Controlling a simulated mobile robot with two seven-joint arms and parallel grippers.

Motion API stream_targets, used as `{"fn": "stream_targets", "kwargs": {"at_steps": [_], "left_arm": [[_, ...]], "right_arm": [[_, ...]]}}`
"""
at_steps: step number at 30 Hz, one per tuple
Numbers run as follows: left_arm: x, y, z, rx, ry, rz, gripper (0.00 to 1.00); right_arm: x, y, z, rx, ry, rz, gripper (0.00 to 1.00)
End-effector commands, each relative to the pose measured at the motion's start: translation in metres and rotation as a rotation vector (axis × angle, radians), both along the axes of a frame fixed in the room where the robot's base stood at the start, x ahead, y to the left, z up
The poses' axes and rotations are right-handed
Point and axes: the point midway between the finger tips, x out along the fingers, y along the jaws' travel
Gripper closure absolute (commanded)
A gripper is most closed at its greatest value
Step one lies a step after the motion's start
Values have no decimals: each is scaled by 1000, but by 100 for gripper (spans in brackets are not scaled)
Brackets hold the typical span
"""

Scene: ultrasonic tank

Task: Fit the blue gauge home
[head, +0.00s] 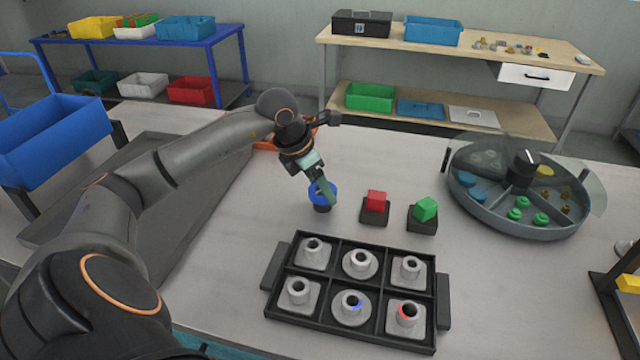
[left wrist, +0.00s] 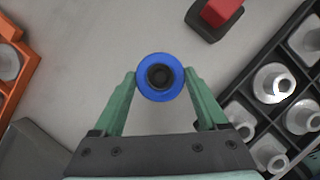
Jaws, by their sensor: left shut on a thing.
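The blue gauge (head: 329,188) is a blue ring with a dark centre, and it also shows from above in the left wrist view (left wrist: 145,90). My left gripper (head: 322,185) is shut on it, with one green finger on each side of the ring. A dark round piece shows just below the ring; I cannot tell whether it is a stand or part of the gauge. The black tray (head: 290,238) in front holds several grey pieces with upright hollow posts. My right gripper is not seen.
A red block (head: 376,198) and a green block (head: 425,209) sit on dark bases right of the gauge. A round grey compartment tray (head: 520,228) with a clear cover stands at the right. An orange frame (head: 268,145) lies behind my left arm.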

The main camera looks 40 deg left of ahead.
Motion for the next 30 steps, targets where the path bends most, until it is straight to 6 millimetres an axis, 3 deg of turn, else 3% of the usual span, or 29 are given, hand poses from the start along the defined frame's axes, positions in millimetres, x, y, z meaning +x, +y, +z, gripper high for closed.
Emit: {"fn": "stream_targets", "kwargs": {"at_steps": [30], "left_arm": [[0, 0, -14, 0, -2, 0, 98]], "right_arm": [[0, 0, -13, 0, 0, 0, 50]]}}
